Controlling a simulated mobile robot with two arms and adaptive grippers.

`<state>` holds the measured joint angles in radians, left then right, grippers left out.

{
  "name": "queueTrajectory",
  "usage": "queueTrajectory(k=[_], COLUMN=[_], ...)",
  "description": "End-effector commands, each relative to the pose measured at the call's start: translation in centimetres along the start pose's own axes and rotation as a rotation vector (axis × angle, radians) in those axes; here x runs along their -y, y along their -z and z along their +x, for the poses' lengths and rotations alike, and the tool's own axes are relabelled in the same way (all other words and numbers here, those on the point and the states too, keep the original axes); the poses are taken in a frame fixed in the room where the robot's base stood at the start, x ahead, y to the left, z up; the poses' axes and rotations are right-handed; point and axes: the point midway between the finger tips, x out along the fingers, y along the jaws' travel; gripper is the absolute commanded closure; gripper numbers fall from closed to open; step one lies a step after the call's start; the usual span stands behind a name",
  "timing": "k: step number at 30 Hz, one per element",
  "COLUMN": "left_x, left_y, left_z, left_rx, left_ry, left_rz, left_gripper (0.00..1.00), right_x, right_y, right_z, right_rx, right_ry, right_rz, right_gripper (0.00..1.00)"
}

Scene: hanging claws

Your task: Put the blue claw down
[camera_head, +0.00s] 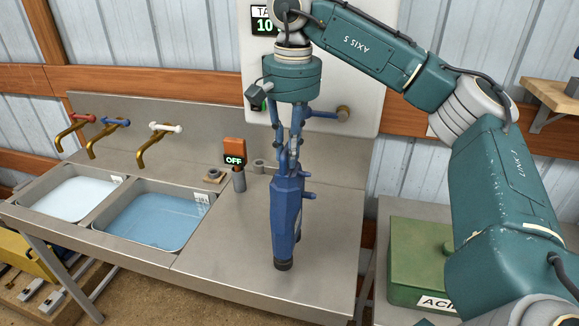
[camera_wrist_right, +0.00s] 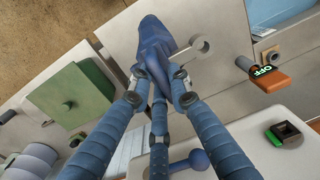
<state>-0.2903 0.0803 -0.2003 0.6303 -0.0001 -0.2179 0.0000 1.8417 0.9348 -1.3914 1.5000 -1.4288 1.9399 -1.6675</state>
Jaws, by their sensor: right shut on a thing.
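The blue claw (camera_head: 287,220) is a long, dark-blue tool with a dark lower tip, upright over the steel counter right of the sinks. My right gripper (camera_head: 288,168) reaches down from above, its blue fingers shut on the claw's top end. In the right wrist view the claw (camera_wrist_right: 155,45) lies beyond the closed fingers (camera_wrist_right: 156,88). I cannot tell whether its lower tip touches the counter. My left gripper is in neither view.
The steel counter (camera_head: 225,265) has bare room around the claw. Two sinks (camera_head: 150,222) with water and several taps (camera_head: 160,130) are left. An orange "OFF" switch (camera_head: 235,152) and a grey ring holder (camera_head: 259,167) stand behind. A green box (camera_head: 425,262) is right.

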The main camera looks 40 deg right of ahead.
Motion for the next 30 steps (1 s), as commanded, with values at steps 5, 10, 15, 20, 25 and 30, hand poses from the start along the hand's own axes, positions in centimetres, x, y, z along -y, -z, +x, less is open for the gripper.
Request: queueTrajectory(k=[5,10,15,20,25,30], left_x=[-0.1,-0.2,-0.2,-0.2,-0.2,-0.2], left_y=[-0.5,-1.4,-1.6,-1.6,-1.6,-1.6], left_z=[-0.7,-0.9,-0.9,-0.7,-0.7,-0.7], left_rx=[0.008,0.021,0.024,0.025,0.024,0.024], left_ry=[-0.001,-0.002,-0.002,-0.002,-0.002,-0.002], left_rz=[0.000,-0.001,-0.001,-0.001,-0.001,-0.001], left_gripper=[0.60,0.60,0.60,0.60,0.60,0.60], right_x=[-0.2,-0.2,-0.1,-0.2,-0.2,-0.2], right_y=[0.0,0.0,0.0,0.0,0.0,0.0], right_z=[2.4,3.8,3.9,4.2,4.3,4.3], right_rx=[0.001,0.000,0.000,0.000,0.001,0.001], right_ry=[-0.003,0.000,0.000,0.000,-0.003,-0.003], right_rz=[0.001,0.001,0.000,0.000,0.000,0.000], right_gripper=[1.00,1.00,1.00,1.00,0.63,0.63])
